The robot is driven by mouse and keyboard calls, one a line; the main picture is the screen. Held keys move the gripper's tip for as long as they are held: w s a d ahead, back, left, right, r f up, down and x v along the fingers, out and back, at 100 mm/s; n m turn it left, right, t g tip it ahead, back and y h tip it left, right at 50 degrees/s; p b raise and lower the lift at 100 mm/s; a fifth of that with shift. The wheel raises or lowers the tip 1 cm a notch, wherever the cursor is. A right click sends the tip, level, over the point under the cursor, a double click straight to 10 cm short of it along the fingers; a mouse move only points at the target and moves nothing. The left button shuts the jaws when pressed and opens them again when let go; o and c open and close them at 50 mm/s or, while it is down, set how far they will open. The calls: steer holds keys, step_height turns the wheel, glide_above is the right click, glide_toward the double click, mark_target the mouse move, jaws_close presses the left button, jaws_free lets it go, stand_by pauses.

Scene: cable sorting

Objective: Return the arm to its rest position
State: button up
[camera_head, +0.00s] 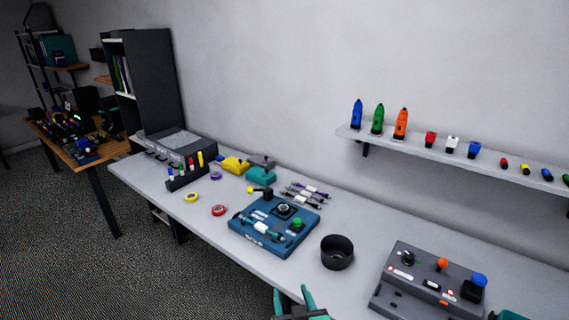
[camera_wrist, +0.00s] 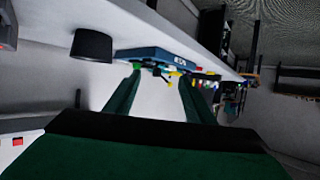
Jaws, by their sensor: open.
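My gripper (camera_head: 296,302) shows at the bottom edge of the head view, in front of the table's near edge. Its two green fingers are apart with nothing between them. In the wrist view my gripper (camera_wrist: 158,92) is also open and empty, its fingers pointing away from the camera. A blue device (camera_head: 262,238) with a green button lies on the table beyond the gripper, with a cable and white connector on its front part. It also shows in the wrist view (camera_wrist: 150,54). Several cables with white connectors (camera_head: 308,195) lie behind it. Most of my arm is out of view.
A black round bin (camera_head: 337,252) and a grey control box (camera_head: 430,280) stand on the grey table (camera_head: 212,233). Tape rolls, a pen rack (camera_head: 190,172) and yellow and teal items lie to the left. A wall shelf (camera_head: 450,152) holds bottles and small parts. Carpet floor is clear in front.

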steer(key=s+f+m+h, duration=0.2)
steer(key=s+f, duration=1)
steer(key=s, duration=0.5)
steer(key=s+a+r+t, duration=0.1)
steer(key=s, duration=0.9)
steer(key=s+r+t, duration=0.1)
steer(key=s+r, duration=0.1)
steer(key=s, duration=0.8)
steer(key=shift+s+a, duration=0.2)
steer(key=shift+a, duration=0.15)
